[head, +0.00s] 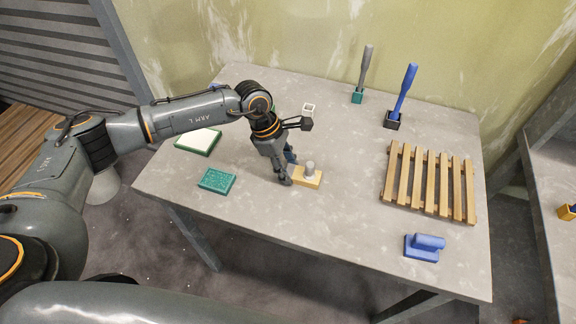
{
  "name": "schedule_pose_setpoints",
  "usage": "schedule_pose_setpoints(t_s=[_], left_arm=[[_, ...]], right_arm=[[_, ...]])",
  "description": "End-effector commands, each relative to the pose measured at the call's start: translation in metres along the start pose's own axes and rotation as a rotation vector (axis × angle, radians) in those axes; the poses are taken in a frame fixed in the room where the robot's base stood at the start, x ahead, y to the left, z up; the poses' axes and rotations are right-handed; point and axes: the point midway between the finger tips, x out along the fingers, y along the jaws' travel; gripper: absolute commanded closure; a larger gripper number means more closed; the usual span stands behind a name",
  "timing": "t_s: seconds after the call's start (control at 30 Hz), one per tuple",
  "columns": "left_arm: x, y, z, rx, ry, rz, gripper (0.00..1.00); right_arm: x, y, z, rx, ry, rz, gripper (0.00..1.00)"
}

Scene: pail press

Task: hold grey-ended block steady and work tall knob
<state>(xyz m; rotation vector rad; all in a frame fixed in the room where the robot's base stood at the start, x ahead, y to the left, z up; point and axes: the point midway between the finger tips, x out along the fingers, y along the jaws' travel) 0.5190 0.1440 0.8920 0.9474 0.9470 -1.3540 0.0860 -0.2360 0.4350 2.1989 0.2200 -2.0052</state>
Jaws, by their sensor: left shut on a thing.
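A small tan block (311,182) lies on the grey table. A grey upright knob (310,168) stands on top of it. My left gripper (290,171) reaches down at the block's left end and is shut on it, one finger on the near side and one on the far side. The gripper hides that end of the block, so I cannot see its colour. My right gripper is not in view.
A green-edged white pad (198,141) and a teal sponge-like block (216,181) lie left. A small white square piece (309,109), a grey-handled brush (364,72) and a blue-handled brush (404,92) stand behind. A wooden slatted rack (430,182) and a blue handled block (424,247) are right.

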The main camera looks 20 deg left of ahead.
Motion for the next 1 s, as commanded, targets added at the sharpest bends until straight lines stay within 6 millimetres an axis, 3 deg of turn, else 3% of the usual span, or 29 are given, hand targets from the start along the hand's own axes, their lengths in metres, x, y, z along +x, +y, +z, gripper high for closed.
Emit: schedule_pose_setpoints(t_s=[0.17,0.2,0.33,0.73,1.0], left_arm=[[0.001,-0.001,-0.001,-0.001,0.001,-0.002,1.00],[0.001,-0.001,-0.001,-0.001,0.001,-0.002,0.57],[0.001,-0.001,-0.001,0.000,0.001,-0.002,0.32],[-0.006,0.001,0.000,0.000,0.000,0.002,0.32],[-0.056,0.001,-0.001,-0.001,0.000,0.003,0.32]], right_arm=[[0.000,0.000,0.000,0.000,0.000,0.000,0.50],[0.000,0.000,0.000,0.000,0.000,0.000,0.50],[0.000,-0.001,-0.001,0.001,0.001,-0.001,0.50],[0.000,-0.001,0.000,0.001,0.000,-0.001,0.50],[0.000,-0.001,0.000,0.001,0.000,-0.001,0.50]])
